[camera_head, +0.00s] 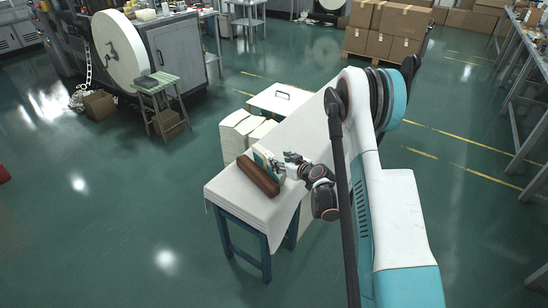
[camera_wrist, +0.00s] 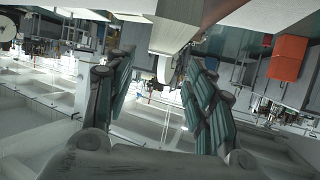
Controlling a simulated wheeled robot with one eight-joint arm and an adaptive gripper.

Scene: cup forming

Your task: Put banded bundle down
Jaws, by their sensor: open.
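A small table with a white cloth (camera_head: 228,200) stands in front of my arm in the head view. A long brown block (camera_head: 258,176) lies across its top. Just behind the block is a pale, teal-edged upright piece (camera_head: 264,158), possibly the banded bundle; it is too small to tell, and no band can be made out. My gripper (camera_head: 284,160) is beside this piece, on its right; whether they touch is unclear. In the wrist view my gripper (camera_wrist: 157,78) has its two teal-padded fingers apart, with nothing clearly held between them.
White stacks (camera_head: 240,135) stand behind the table, beside a white-topped surface (camera_head: 280,98) with a handle. A green stool (camera_head: 158,90) and a machine with a big white disc (camera_head: 119,50) are at the back left. Cartons (camera_head: 385,45) sit on a pallet behind.

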